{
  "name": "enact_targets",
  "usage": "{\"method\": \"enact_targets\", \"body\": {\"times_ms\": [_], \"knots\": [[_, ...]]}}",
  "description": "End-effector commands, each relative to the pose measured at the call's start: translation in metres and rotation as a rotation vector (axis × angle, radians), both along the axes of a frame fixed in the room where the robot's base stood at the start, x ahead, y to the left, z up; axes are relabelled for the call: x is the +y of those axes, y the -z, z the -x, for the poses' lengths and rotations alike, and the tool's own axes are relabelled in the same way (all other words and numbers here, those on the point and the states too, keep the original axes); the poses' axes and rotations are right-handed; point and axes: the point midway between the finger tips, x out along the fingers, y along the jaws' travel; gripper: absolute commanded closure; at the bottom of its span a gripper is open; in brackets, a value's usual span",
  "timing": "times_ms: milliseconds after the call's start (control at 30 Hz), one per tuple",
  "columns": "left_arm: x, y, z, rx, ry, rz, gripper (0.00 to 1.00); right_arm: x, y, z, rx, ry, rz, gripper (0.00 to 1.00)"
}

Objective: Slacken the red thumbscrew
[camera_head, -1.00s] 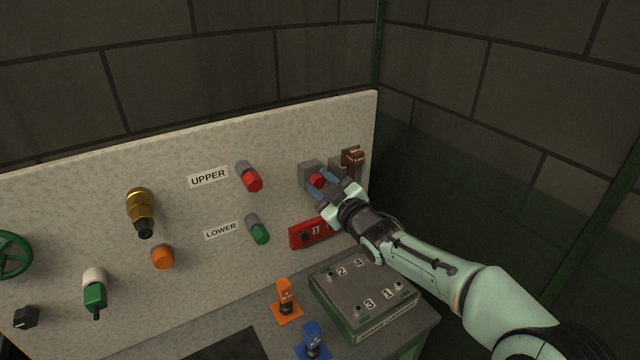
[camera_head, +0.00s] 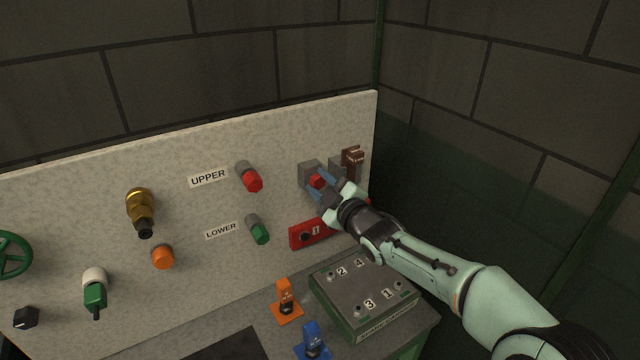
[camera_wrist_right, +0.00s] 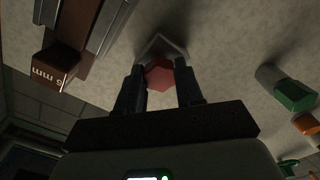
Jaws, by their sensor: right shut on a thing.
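The red thumbscrew (camera_head: 316,181) sits on a grey block (camera_head: 308,170) near the right end of the pale upright panel. My right gripper (camera_head: 321,183) reaches it from the front right, with its fingers on either side of the red head. In the right wrist view the red thumbscrew (camera_wrist_right: 160,75) shows as a faceted head between the two dark fingertips of the right gripper (camera_wrist_right: 159,86), which is shut on it. The block's outline shows behind the head. My left gripper is not in view.
A brown block (camera_head: 352,160) on a grey rail stands just right of the thumbscrew. A red plate marked 1 (camera_head: 310,232) is below it. Red (camera_head: 250,178) and green (camera_head: 259,232) knobs are to the left. A numbered box (camera_head: 364,292) sits on the bench below the arm.

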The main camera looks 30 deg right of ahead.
Motion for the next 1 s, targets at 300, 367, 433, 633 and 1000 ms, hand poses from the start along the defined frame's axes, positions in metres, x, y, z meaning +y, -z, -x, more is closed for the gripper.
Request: {"method": "enact_targets", "body": {"times_ms": [300,367,433,633,1000], "knots": [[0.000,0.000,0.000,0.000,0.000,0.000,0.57,0.000,0.000,0.000,0.000,0.000,-0.001,0.37],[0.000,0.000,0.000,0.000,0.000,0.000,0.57,0.000,0.000,0.000,0.000,0.000,-0.001,0.37],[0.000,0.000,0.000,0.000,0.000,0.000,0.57,0.000,0.000,0.000,0.000,0.000,-0.001,0.37],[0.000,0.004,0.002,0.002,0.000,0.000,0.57,0.000,0.001,0.005,-0.001,0.001,-0.002,0.37],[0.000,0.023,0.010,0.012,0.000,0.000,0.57,-0.003,0.001,0.041,0.000,0.000,0.000,0.37]]}}
